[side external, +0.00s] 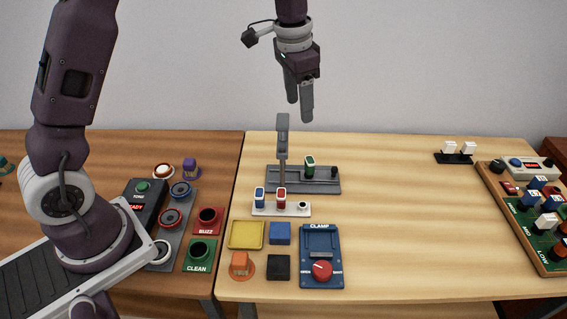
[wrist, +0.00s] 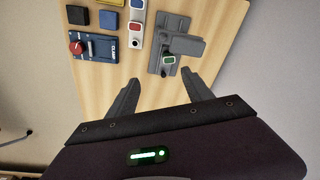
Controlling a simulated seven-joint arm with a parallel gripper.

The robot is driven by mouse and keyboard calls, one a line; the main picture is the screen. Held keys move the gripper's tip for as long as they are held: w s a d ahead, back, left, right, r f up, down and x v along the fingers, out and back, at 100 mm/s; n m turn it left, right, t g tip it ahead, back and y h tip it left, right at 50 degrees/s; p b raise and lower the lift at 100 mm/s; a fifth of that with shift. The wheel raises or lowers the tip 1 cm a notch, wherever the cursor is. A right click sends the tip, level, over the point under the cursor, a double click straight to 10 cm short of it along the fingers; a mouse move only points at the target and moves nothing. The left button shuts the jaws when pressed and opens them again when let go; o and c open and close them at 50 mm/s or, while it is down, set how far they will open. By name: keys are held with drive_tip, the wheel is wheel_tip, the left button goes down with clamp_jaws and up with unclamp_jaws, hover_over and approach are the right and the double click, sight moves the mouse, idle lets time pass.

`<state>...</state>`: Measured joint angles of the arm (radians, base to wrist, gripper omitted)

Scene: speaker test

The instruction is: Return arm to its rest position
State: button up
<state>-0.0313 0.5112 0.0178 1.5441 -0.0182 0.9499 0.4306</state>
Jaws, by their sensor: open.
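My gripper (side external: 299,100) hangs in the air above the back of the light wood table, its fingers pointing down. Its two fingers are apart with nothing between them, and the wrist view also shows the open gripper (wrist: 162,97). Below it stands a grey fixture (side external: 318,186) with an upright post and a green piece (side external: 310,167) on its base. The fixture also shows in the wrist view (wrist: 186,45). My gripper is clear of the fixture and touches nothing that I can see.
A blue clamp box (side external: 321,245) with a red knob stands at the front. A white holder (side external: 268,209) carries blue and red pieces. A yellow tray (side external: 246,235) lies left of the clamp. A button panel (side external: 186,225) is on the darker table. The table's right middle (side external: 410,220) is clear.

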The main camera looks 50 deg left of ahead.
drive_tip(key=s+d+r+n+t, duration=0.1)
drive_tip(key=s+r+n+t, duration=0.1)
drive_tip(key=s+r, duration=0.8)
drive_tip(key=s+f+n+t, duration=0.1)
drive_tip(key=s+n+t, duration=0.1)
drive_tip(key=s, duration=1.8)
drive_tip(key=shift+s+d+f, duration=0.25)
drive_tip(key=shift+d+f, duration=0.15)
